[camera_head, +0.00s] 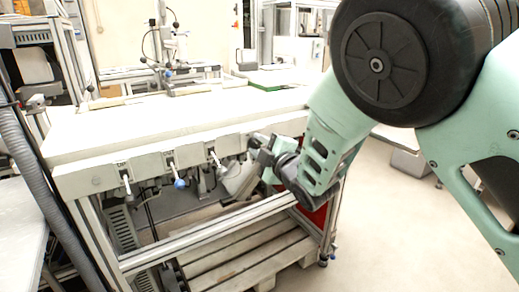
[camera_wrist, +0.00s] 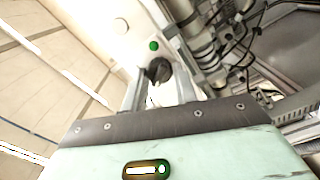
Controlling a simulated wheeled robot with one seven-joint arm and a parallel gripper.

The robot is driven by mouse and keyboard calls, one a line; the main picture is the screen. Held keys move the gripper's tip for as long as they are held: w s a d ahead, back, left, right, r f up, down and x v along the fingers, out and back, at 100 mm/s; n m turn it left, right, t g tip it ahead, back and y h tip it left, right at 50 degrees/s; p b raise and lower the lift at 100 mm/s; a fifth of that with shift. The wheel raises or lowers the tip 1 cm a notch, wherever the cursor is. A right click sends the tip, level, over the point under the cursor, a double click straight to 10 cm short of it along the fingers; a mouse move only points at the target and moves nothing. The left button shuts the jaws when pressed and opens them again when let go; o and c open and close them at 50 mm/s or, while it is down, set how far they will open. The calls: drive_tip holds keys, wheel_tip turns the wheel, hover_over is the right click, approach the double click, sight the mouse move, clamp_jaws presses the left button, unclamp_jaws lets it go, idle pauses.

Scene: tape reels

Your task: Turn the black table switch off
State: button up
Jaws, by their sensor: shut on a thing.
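The black table switch (camera_wrist: 159,69) is a round dark knob on a pale panel in the wrist view. My gripper (camera_wrist: 161,84) has a finger on each side of it and is shut on it. A green dot (camera_wrist: 154,45) shows on the panel just beyond the knob. In the head view my gripper (camera_head: 257,150) is at the right part of the white table's (camera_head: 120,140) front edge. There the switch cannot be told apart from the dark gripper parts, so its setting is unclear.
Several lever-like fittings, one with a blue end (camera_head: 180,183), stick out along the table front, left of my gripper. A grey corrugated hose (camera_head: 40,190) runs at the far left. A wooden pallet (camera_head: 240,255) lies under the table. Floor at the right is clear.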

idle(0.4)
drive_tip(key=o, duration=1)
drive_tip(key=shift+c, duration=0.2)
drive_tip(key=v, duration=1.7)
drive_tip(key=shift+s+b, duration=0.2)
drive_tip(key=shift+b, duration=0.1)
drive_tip(key=shift+d, duration=0.15)
